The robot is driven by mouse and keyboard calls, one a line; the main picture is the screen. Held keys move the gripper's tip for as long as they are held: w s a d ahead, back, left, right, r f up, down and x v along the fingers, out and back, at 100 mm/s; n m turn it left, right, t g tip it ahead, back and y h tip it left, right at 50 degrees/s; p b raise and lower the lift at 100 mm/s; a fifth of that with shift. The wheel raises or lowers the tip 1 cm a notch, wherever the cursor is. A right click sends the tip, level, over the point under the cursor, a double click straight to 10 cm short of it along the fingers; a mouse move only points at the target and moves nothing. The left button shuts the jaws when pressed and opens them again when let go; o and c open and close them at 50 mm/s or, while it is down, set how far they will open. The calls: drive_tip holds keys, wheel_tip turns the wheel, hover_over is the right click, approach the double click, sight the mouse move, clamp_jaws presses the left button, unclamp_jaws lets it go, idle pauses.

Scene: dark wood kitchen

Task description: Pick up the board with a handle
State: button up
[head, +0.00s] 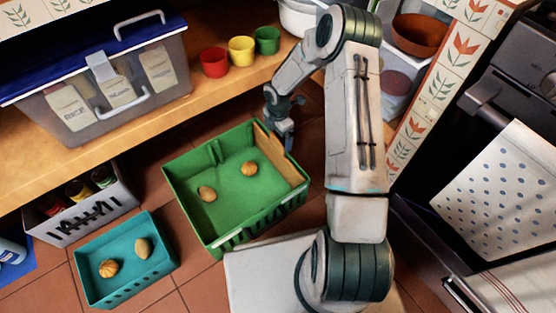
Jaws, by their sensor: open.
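A light brown wooden piece (285,163), seemingly the board, stands along the right inner wall of the green crate (215,240). I cannot make out its handle. My gripper (287,143) points down at the crate's upper right edge, close to this wooden piece. Its jaws are open, and the fingertips are small and partly hidden, so I cannot tell whether they touch the wood.
Two round tan items lie in the green crate. A teal basket (125,285) and a grey crate (90,222) stand left. A shelf above holds a lidded bin (105,85) and red, yellow and green cups (241,50). An oven (505,180) stands right.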

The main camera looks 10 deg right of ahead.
sight(277, 139)
wheel_tip(277, 139, down, 3)
drive_tip(key=shift+a+f+b, duration=0.15)
drive_tip(key=shift+b, duration=0.5)
drive_tip(key=c, duration=1.5)
drive_tip(key=shift+o, duration=0.2)
